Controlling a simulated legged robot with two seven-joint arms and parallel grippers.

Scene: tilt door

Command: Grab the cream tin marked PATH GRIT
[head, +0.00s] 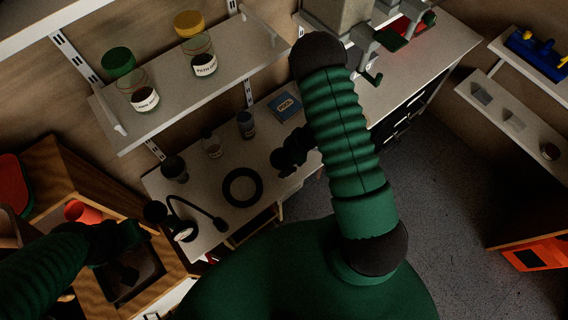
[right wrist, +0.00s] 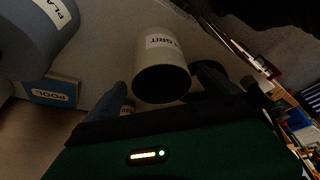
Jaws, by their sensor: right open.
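A cream tin (right wrist: 160,65) shows in the right wrist view, with a label whose visible end reads "GRIT". Its near end is in dark shadow. My right gripper (head: 285,160) is open, and in the wrist view its two dark fingers stand on either side of the tin. I cannot tell whether they touch it. In the head view I cannot make out the tin; my right arm and hand cover part of the bench. My left gripper (head: 122,262) is dark at the lower left, and its jaws cannot be made out.
A blue-grey tin (right wrist: 35,35) stands left of the cream tin, near a blue POOL box (right wrist: 52,91). The bench (head: 225,165) also holds a black ring (head: 228,196) and a lamp (head: 198,211). A shelf (head: 165,108) with labelled jars (head: 202,58) hangs above.

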